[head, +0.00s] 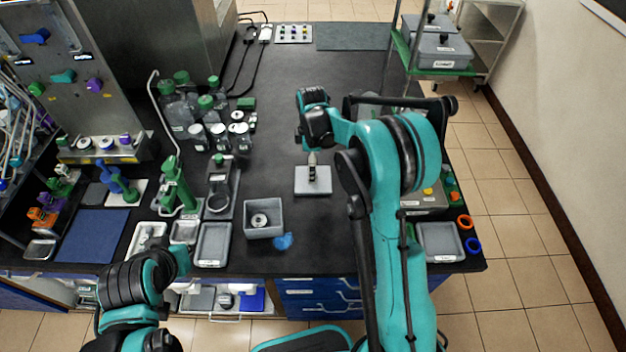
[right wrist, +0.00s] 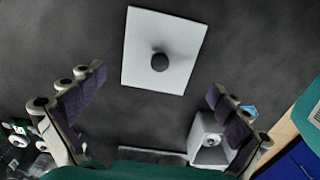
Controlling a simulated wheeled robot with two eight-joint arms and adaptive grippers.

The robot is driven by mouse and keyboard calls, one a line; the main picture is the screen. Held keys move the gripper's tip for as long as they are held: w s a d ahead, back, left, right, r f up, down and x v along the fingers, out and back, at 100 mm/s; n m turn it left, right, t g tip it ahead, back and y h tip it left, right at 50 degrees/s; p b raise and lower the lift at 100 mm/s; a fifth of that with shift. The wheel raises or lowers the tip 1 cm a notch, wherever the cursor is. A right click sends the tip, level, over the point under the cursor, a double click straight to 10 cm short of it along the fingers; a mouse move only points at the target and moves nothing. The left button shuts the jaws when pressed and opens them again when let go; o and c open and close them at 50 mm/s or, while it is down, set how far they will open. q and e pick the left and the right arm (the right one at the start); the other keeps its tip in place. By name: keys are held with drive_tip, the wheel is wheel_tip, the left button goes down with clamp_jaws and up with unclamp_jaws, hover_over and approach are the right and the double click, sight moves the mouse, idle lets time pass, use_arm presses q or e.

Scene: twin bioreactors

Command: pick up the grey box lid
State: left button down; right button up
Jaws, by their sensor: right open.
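The grey box lid (head: 321,187) is a flat light-grey square with a dark knob, lying on the black bench right of the grey box. In the right wrist view the lid (right wrist: 145,45) shows whole, with its round black knob (right wrist: 159,62) in the middle. My right gripper (right wrist: 155,86) is open and empty above the bench, its fingers spread on either side of the lid's near edge. The open grey box (head: 263,232) holds a metal ring-shaped part. My left gripper (head: 180,262) is at the lower left; its fingers cannot be made out.
A blue crumpled item (head: 283,241) lies beside the box. Grey trays (head: 213,245) and green-capped bottles (head: 178,112) stand to the left. Another grey tray (head: 440,242) and orange and blue rings are at the right edge. The bench behind the lid is clear.

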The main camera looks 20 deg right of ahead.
drive_tip(key=f, duration=0.2)
drive_tip(key=f+b, duration=0.1)
drive_tip(key=f, duration=0.1)
drive_tip(key=shift+d+f+b, duration=0.2)
drive_tip(key=shift+f+b, duration=0.1)
drive_tip(key=shift+f, duration=0.45)
drive_tip(key=shift+c, duration=0.9)
drive_tip(key=c, duration=1)
drive_tip(key=shift+s+r, duration=0.2)
drive_tip(key=shift+s, duration=0.05)
drive_tip(key=c, duration=0.9)
drive_tip(key=shift+c, duration=0.5)
